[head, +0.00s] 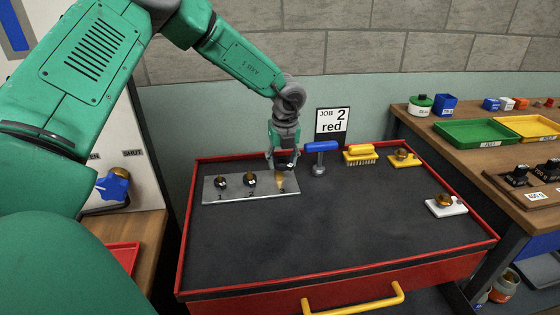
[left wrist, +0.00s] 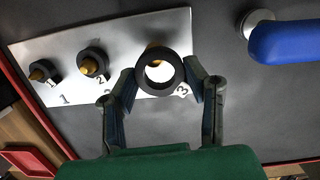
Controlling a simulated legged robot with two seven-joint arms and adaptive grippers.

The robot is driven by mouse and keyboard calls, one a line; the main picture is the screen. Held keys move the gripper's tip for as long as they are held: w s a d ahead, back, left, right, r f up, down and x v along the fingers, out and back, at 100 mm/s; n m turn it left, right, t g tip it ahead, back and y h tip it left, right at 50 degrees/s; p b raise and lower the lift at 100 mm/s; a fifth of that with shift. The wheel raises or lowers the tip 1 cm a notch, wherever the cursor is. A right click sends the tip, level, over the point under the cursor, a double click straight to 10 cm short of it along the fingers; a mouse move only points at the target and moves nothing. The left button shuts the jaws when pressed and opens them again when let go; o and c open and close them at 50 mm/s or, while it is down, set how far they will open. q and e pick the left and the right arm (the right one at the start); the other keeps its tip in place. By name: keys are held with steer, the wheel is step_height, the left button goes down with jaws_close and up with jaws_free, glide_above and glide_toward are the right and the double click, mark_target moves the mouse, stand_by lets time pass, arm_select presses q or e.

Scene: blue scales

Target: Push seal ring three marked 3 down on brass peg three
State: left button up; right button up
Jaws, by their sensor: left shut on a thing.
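The metal plate (head: 235,195) on the dark bench mat bears pegs marked 1, 2 and 3. My left gripper (head: 284,162) points down above the peg 3 end of the plate. It is shut on a black seal ring (left wrist: 159,72), held between its fingertips in the left wrist view. Brass peg three (head: 281,184) stands below the gripper; its top shows just past the ring's far edge in the wrist view. The ring looks above the peg rather than around it. My right gripper is not in view.
Black rings sit around peg one (head: 221,181) and peg two (head: 250,179). A blue-handled tool (head: 321,155) stands close right of the gripper. A yellow brush (head: 360,153) and a white block with a brass knob (head: 446,206) are further right. The front mat is clear.

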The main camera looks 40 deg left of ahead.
arm_select(q)
steer(key=shift+a+f, duration=0.2)
steer(key=shift+a, duration=0.4)
steer(key=shift+s+a+f, duration=0.1)
steer(key=shift+a+f, duration=0.05)
steer(key=shift+a, duration=0.35)
steer(key=shift+p, duration=0.3)
steer(key=shift+d, duration=0.2)
steer(key=shift+d+r, duration=0.3)
steer(key=shift+d, duration=0.3)
steer(key=shift+a+f+p, duration=0.25)
steer(key=shift+a+p, duration=0.05)
steer(key=shift+a, duration=0.65)
steer(key=shift+d+r, duration=0.2)
steer(key=shift+d, duration=0.4)
steer(key=shift+a+f, duration=0.5)
steer(key=shift+d+f+b, duration=0.1)
steer(key=shift+d+b, duration=0.05)
steer(key=shift+b, duration=0.15)
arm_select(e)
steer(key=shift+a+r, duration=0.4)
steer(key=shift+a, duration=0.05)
arm_select(q)
steer(key=shift+d+f, duration=0.15)
steer(key=shift+d, duration=0.1)
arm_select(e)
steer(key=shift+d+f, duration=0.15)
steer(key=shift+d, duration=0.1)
